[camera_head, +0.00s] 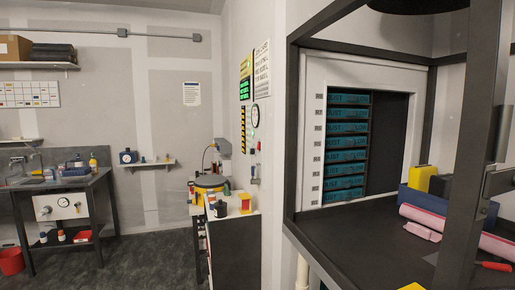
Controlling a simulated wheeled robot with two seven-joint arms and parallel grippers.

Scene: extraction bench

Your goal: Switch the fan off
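I cannot make out a fan for certain. A dark round fitting (418,4) hangs at the top right edge, above the black-framed bench enclosure (291,130); only its lower part shows, and I cannot tell what it is. Small red and white fittings (258,147) are on the wall left of the enclosure, below a round gauge (255,115); they are too small to tell whether one is a switch. Neither of my grippers is in view.
The enclosure holds a rack of teal drawers (347,141), a yellow case (421,178), pink rolls (450,228) and a red-handled tool (493,266). A cluttered side bench (235,213) stands in the middle. A sink table (95,182) is far left. Dark floor (155,262) between them is clear.

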